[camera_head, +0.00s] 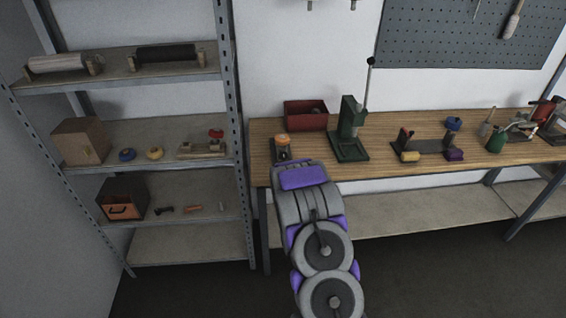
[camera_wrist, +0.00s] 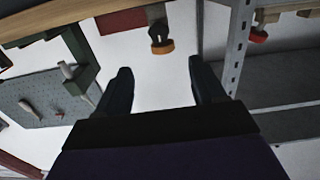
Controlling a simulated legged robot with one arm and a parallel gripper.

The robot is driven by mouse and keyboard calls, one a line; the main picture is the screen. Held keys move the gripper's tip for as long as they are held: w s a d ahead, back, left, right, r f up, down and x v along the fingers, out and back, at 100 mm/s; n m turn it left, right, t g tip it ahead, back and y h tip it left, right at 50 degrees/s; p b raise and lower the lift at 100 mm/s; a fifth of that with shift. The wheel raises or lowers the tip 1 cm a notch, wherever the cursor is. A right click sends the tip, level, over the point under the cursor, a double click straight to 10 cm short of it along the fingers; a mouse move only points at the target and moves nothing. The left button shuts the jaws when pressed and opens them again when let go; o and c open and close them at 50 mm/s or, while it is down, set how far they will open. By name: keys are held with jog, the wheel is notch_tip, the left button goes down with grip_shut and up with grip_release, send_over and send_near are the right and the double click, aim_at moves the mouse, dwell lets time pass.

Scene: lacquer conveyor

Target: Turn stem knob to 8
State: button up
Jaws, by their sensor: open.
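An orange knob (camera_head: 283,139) sits on a small dark-based fixture near the left end of the wooden bench. In the wrist view the orange knob (camera_wrist: 162,47) shows at the top centre, on a dark stem, with the picture turned upside down. My gripper (camera_wrist: 160,69) is open and empty. Its two dark fingers point toward the knob, which appears beyond the gap between the tips and apart from them. In the head view my arm reaches toward the fixture and hides the jaws. The number marks on the knob are too small to read.
On the bench (camera_head: 385,125), a red bin (camera_head: 306,115) stands behind the fixture and a green lever press (camera_head: 349,125) to its right. Several small tools lie further right. A metal shelf unit (camera_head: 237,125) stands close at left. A pegboard (camera_head: 465,35) hangs behind.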

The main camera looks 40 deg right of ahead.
aim_at(284, 158)
jog(key=b+x, duration=0.2)
jog(key=x, duration=1.3)
jog(key=shift+s+d+f+b, duration=0.1)
jog(key=shift+s+d+b, duration=0.1)
jog(key=shift+b, duration=0.1)
jog(key=shift+w+d, duration=0.15)
jog(key=shift+w, duration=0.45)
jog(key=shift+c, duration=0.3)
jog(key=c, duration=1)
jog(key=shift+n, duration=0.8)
